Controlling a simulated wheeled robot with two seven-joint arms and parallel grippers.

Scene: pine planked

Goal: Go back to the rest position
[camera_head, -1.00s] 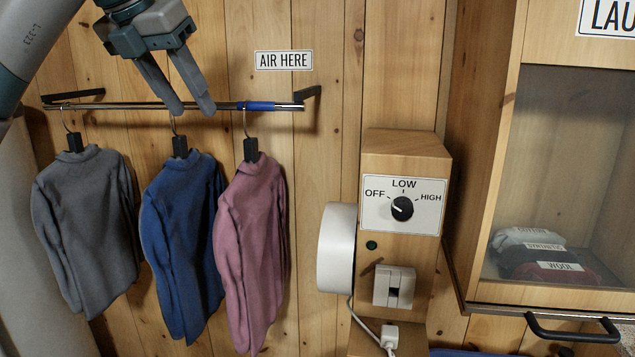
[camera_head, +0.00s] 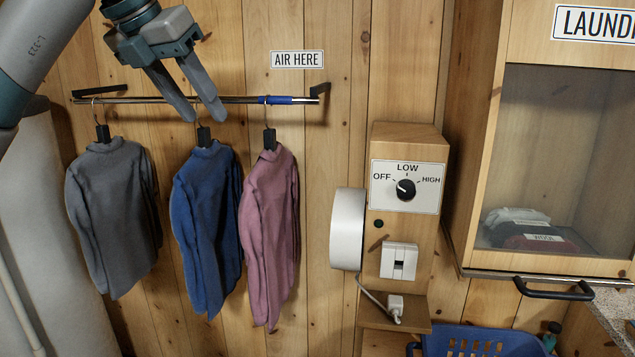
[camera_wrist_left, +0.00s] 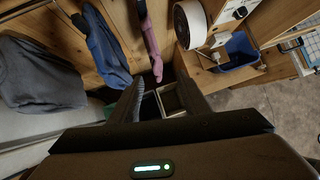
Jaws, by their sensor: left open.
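My left gripper (camera_head: 205,113) is open and empty in the head view. Its fingers point down in front of the rail (camera_head: 160,100), above the blue shirt. A grey shirt (camera_head: 115,215), a blue shirt (camera_head: 207,230) and a pink shirt (camera_head: 270,235) hang from the rail on dark hangers. In the left wrist view, the open fingers (camera_wrist_left: 160,95) have nothing between them that they hold. The grey shirt (camera_wrist_left: 38,75), blue shirt (camera_wrist_left: 105,45) and pink shirt (camera_wrist_left: 152,45) show beyond them. My right gripper is out of view.
A wooden control box (camera_head: 408,145) with a dial (camera_head: 406,189) pointing toward OFF and a white round fan-like unit (camera_head: 347,230) stands right of the shirts. A cabinet (camera_head: 545,265) with a black handle is farther right. A blue basket (camera_head: 480,342) sits below.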

